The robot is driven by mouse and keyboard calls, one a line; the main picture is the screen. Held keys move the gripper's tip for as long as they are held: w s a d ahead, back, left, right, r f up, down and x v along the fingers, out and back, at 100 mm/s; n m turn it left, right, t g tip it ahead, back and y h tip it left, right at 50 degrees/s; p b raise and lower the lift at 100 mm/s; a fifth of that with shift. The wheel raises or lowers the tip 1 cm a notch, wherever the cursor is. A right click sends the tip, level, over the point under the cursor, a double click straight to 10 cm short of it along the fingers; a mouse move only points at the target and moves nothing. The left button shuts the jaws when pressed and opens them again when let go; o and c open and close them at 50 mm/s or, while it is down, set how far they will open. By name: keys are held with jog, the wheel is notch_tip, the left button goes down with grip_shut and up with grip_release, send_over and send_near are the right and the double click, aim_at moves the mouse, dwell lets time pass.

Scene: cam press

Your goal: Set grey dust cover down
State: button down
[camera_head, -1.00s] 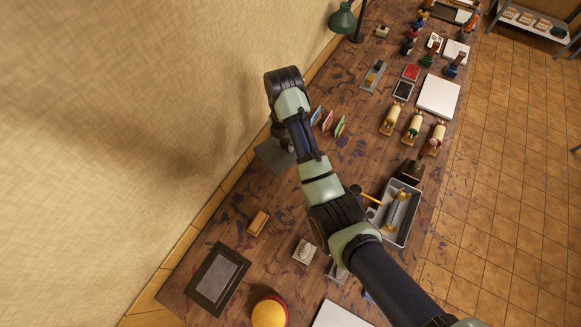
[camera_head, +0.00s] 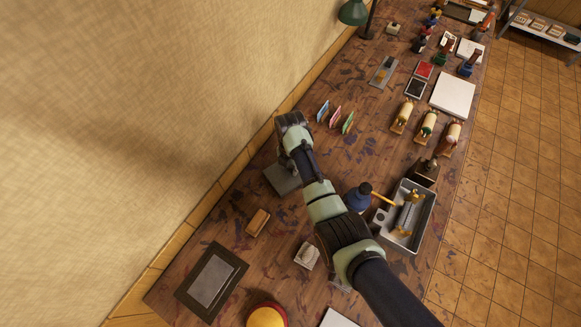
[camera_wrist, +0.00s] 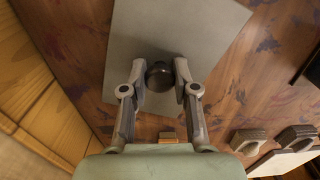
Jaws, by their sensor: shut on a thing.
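The grey dust cover (camera_wrist: 200,24) is a flat square plate with a round dark knob (camera_wrist: 159,78). In the wrist view my gripper (camera_wrist: 160,72) is shut on that knob, a finger on either side. In the head view the cover (camera_head: 281,180) shows partly under my wrist, over the wall side of the bench (camera_head: 210,222). It looks roughly level. I cannot tell whether it touches the bench or hangs just above it. My fingers are hidden behind the arm in the head view.
A wooden block (camera_head: 257,222) lies close to the cover, with a dark framed plate (camera_head: 211,283) beyond it. Upright coloured cards (camera_head: 335,116) stand on the other side. A grey tray (camera_head: 428,222) and a blue bottle (camera_head: 357,198) are to the right. The wall (camera_head: 150,110) runs close by.

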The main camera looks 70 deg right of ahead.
jog(key=shift+f, duration=0.2)
jog(key=c, duration=0.9)
grip_release()
jog(key=shift+r, duration=0.1)
notch_tip(320, 180, up, 12)
jog(key=shift+r+p, duration=0.15)
jog(key=shift+p, duration=0.9)
